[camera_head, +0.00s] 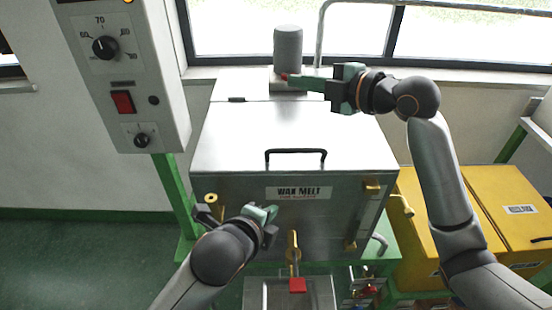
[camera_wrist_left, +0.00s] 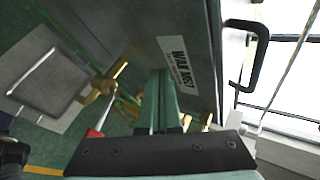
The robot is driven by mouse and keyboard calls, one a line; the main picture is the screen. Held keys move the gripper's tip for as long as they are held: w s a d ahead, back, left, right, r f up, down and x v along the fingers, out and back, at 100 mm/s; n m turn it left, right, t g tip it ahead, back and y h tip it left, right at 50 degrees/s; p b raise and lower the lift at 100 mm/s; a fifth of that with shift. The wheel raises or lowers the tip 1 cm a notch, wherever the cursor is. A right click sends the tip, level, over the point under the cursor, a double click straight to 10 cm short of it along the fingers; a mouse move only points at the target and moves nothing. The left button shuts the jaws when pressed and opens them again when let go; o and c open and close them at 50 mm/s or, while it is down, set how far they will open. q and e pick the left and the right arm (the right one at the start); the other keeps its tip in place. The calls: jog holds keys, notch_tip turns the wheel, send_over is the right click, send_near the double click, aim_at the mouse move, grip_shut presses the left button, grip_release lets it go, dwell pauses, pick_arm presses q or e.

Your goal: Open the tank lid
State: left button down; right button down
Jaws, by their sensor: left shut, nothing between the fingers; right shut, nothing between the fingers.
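The steel wax tank (camera_head: 240,200) stands in the middle of the head view, with a WAX MELT label on its front. Its flat lid (camera_head: 300,122) lies closed on top. A black bar handle (camera_head: 296,152) sits at the lid's front edge; it also shows in the left wrist view (camera_wrist_left: 240,75). My left gripper (camera_head: 268,212) is shut and empty in front of the tank, below and left of the handle. Its shut fingers (camera_wrist_left: 163,85) show in the left wrist view. My right gripper (camera_head: 294,82) is shut and empty above the lid's rear, by the grey motor.
A grey cylindrical motor (camera_head: 288,45) stands behind the lid. A control box (camera_head: 125,75) with dials hangs at the left. A brass tap with a red handle (camera_head: 297,285) is low on the tank front, above a metal tray (camera_head: 262,293). Yellow bins (camera_head: 505,200) stand right.

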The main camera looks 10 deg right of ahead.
pick_arm(q)
notch_tip(320, 180, up, 7)
jog(key=d+m+t+y, duration=0.1)
jog(key=d+m, duration=0.1)
jog(key=m, duration=0.5)
jog(key=m+t+y, duration=0.2)
jog(key=m, duration=0.4)
send_near(276, 151)
jog(key=x, duration=0.3)
jog(key=f+x, duration=0.1)
jog(key=x, duration=0.5)
jog(key=shift+s+f, duration=0.25)
jog(key=shift+f, duration=0.1)
jog(key=shift+r, duration=0.1)
jog(key=shift+w+r, duration=0.1)
jog(key=shift+r, duration=0.75)
pick_arm(e)
jog(key=c, duration=0.9)
grip_release()
